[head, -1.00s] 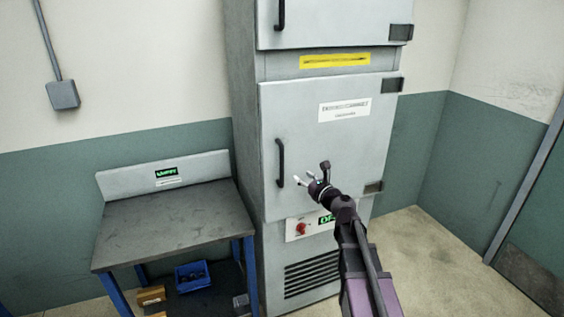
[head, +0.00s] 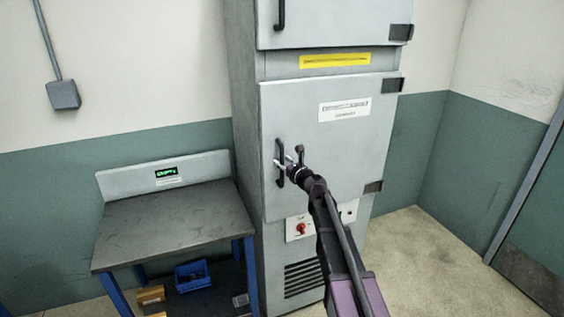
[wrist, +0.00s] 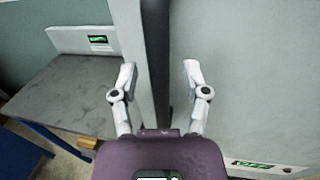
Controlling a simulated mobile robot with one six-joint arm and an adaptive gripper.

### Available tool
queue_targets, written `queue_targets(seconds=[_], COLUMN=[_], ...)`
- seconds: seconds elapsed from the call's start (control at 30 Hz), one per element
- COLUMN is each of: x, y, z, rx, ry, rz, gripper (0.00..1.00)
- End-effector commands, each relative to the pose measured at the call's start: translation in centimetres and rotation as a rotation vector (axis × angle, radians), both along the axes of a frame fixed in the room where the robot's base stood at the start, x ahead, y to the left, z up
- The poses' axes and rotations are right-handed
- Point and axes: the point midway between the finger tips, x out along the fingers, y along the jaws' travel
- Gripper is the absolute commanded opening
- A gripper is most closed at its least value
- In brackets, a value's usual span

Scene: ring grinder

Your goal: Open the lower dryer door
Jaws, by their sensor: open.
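The lower dryer door (head: 345,150) is a light grey panel and looks shut. Its black vertical bar handle (head: 279,150) is near the door's left edge. My gripper (head: 288,160) is open at the handle, with its fingertips by the bar. In the wrist view the two pale fingers of my gripper (wrist: 158,75) are spread apart, and the dark handle (wrist: 156,60) runs between them, nearer the middle. I cannot tell whether a finger touches it.
The upper door (head: 335,22) is above, past a yellow label. A control panel with a red knob (head: 300,229) is below the door. A workbench (head: 175,225) stands to the left, with a blue bin (head: 193,275) beneath. Floor is free at the right.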

Motion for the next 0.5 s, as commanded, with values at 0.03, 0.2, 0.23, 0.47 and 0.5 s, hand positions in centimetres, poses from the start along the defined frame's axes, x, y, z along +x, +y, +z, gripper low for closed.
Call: queue_targets(seconds=[0.03,0.2,0.23,0.47,0.5], x=[0.39,0.7,0.7,0.67,0.67], y=[0.16,0.37,0.38,0.38,0.38], z=[0.0,0.0,0.0,0.0,0.0], rx=[0.0,0.0,0.0,0.0,0.0], ry=[0.0,0.0,0.0,0.0,0.0], rz=[0.0,0.0,0.0,0.0,0.0], gripper=[0.59,0.59,0.59,0.59,0.48])
